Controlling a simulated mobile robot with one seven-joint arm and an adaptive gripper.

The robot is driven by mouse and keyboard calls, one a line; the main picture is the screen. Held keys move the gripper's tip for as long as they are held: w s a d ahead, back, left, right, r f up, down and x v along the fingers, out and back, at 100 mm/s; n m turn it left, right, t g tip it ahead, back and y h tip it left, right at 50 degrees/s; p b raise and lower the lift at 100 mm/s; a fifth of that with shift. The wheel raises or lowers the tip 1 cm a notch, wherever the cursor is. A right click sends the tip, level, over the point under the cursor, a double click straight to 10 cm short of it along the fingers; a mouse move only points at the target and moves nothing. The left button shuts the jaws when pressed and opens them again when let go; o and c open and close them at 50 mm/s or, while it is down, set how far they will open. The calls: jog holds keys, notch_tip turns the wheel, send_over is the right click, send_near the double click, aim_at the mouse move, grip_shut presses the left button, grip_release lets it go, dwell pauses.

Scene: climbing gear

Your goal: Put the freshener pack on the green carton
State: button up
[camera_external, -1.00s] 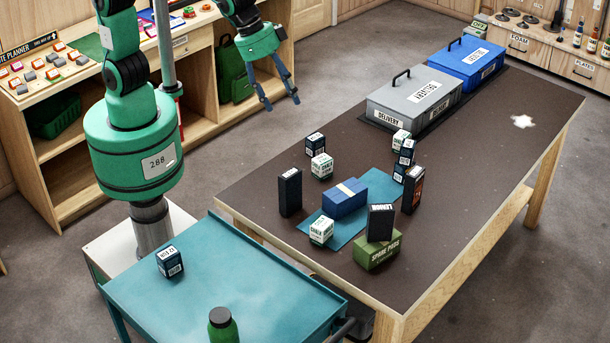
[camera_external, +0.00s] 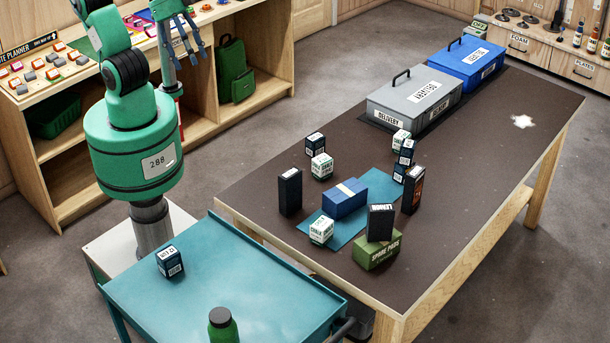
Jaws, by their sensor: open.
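The green carton (camera_external: 374,256), labelled "SPARE PADS", sits on the dark table near its front edge. A black upright pack (camera_external: 380,222) stands on top of it. Two other dark upright packs stand on the table, one at the left (camera_external: 290,192) and one at the right (camera_external: 413,190). Their labels are too small to tell surely which pack is the freshener. My gripper (camera_external: 188,58) is open, fingers down, with nothing seen between them. It is in front of the wooden shelf, well away from the table and the green carton.
A blue box (camera_external: 345,198) lies on a blue mat (camera_external: 343,233). Several small cubes stand around it. A grey delivery case (camera_external: 413,100) and a blue case (camera_external: 466,62) fill the far end. A teal cart (camera_external: 230,270) holds a small box (camera_external: 170,262). The table's right side is clear.

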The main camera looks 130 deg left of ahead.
jog(key=shift+m, duration=0.5)
jog(key=s, duration=0.2)
jog(key=s+d+f, duration=0.1)
jog(key=s, duration=0.2)
jog(key=shift+s+d+f, duration=0.15)
jog(key=shift+s+f, duration=0.15)
jog(key=shift+f, duration=0.05)
jog(key=shift+f+b, duration=0.45)
